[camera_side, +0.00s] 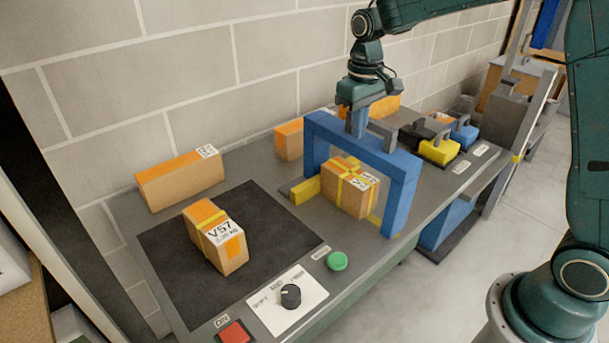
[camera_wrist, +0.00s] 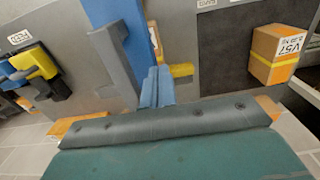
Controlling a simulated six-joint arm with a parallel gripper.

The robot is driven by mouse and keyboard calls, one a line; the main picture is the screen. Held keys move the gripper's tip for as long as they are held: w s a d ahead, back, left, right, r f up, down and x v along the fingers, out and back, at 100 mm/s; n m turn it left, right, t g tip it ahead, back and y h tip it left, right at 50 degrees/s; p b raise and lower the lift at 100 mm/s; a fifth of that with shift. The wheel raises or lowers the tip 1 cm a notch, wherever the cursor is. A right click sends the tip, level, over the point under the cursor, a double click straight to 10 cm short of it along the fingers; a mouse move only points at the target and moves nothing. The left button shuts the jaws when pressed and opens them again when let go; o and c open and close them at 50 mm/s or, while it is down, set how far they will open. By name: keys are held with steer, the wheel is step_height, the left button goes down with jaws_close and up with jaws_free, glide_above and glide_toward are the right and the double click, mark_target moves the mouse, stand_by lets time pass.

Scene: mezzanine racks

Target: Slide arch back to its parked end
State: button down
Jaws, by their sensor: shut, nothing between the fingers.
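The blue arch (camera_side: 403,190) stands across the grey bench in the side view, with one leg near the wall and one at the front edge. A grey bar (camera_side: 382,131) runs along its top. The arch also shows in the wrist view (camera_wrist: 103,14), with the grey bar (camera_wrist: 115,62) beside it. My gripper (camera_side: 357,132) points down at the arch's top beam, close to the bar. Its blue fingers (camera_wrist: 156,86) are together and empty. I cannot tell whether they touch the arch. A yellow-strapped box (camera_side: 345,195) sits under the arch.
Another strapped box marked V57 (camera_side: 215,240) stands on a black mat (camera_side: 175,258) at left. A red button (camera_side: 235,332), a knob (camera_side: 290,296) and a green button (camera_side: 337,261) line the front. Handled blocks, including a yellow one (camera_side: 438,152), stand right of the arch.

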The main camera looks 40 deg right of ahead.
steer(key=shift+d, duration=0.1)
steer(key=d, duration=2.4)
steer(key=shift+d, duration=0.25)
stand_by(2.5)
steer(key=shift+a, duration=0.2)
steer(key=shift+a, duration=0.6)
steer(key=shift+r, duration=0.1)
step_height(320, 180, up, 10)
stand_by(1.2)
